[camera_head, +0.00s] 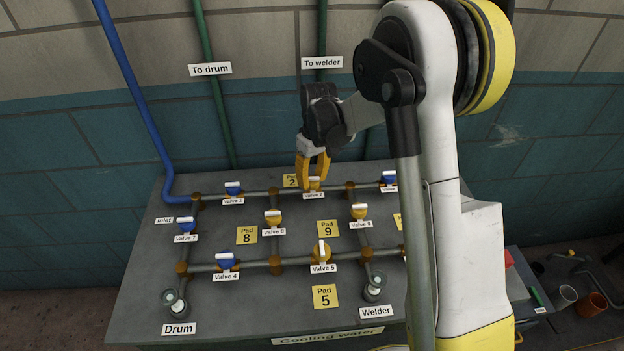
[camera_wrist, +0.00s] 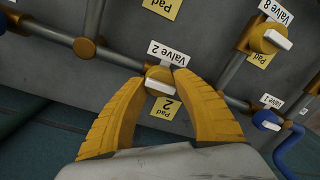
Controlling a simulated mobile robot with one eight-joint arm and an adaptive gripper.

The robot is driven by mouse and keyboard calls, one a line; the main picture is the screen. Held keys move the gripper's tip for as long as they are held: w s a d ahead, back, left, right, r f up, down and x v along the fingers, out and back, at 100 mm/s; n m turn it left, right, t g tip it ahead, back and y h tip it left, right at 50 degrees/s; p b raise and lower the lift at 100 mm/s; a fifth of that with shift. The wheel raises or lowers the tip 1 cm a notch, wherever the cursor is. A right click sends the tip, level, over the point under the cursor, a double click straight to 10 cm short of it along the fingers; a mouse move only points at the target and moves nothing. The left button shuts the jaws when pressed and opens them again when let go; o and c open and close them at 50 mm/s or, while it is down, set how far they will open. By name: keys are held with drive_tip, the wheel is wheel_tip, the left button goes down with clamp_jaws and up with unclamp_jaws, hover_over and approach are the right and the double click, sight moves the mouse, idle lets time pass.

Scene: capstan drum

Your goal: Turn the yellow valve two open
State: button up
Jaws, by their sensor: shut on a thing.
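The yellow valve 2 (camera_head: 313,185) sits on the back pipe of the grey bench, with its label just in front. In the wrist view, valve 2 (camera_wrist: 160,80) has a white handle that looks roughly in line with the pipe. My gripper (camera_head: 313,178) reaches down over it from behind. In the wrist view, the two yellow fingers of my gripper (camera_wrist: 162,77) stand on either side of the valve, shut on its handle. The fingers partly hide the valve in the head view.
Blue valve 1 (camera_head: 233,188) is to the left. A wall with upright hoses (camera_head: 204,110) rises behind. My arm hides the bench's right side.

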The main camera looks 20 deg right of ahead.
sight(315, 178)
idle(0.4)
drive_tip(key=o, duration=1.2)
wheel_tip(315, 178, up, 12)
drive_tip(key=d, duration=0.1)
drive_tip(key=shift+w, duration=0.2)
